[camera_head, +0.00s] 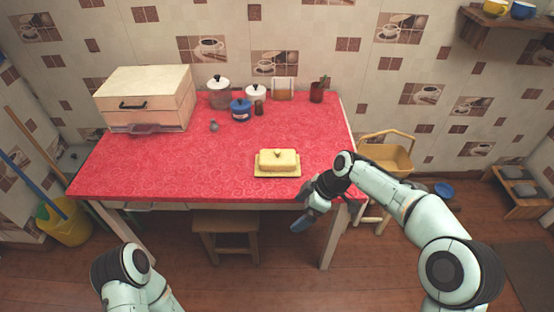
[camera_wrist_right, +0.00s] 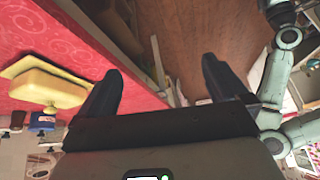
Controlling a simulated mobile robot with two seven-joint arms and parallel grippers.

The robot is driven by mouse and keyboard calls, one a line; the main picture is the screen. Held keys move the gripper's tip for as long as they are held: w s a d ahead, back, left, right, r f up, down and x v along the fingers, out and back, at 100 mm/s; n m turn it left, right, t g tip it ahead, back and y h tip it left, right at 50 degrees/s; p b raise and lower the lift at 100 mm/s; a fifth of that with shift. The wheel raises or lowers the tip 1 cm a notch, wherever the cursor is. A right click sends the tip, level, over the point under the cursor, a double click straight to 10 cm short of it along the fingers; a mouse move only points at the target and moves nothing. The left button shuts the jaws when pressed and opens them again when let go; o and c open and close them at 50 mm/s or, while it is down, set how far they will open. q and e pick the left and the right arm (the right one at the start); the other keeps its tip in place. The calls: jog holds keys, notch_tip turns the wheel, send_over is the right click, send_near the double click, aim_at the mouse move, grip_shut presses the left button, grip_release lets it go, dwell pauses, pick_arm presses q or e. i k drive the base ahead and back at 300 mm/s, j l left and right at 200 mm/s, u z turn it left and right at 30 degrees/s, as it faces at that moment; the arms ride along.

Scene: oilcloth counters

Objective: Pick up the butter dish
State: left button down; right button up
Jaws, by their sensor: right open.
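The butter dish (camera_head: 278,160) is yellow with a knobbed lid on a flat base. It stands upright near the front edge of the red table, right of its middle. In the right wrist view the butter dish (camera_wrist_right: 47,88) shows at the left, beside one finger. My right gripper (camera_head: 300,208) is just past the table's front edge, to the right of and in front of the dish, apart from it. In the right wrist view its two fingers (camera_wrist_right: 160,85) are spread with nothing between them. My left arm shows at the bottom left, but its gripper is out of view.
The red table (camera_head: 170,170) is clear around the dish. A bread box (camera_head: 146,97) stands at the back left. Several pots, including a blue one (camera_head: 240,111), and a dark red cup (camera_head: 316,93) stand along the back. A stool (camera_head: 225,222) is below the front edge.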

aim_at(278, 162)
jog(key=i, duration=0.9)
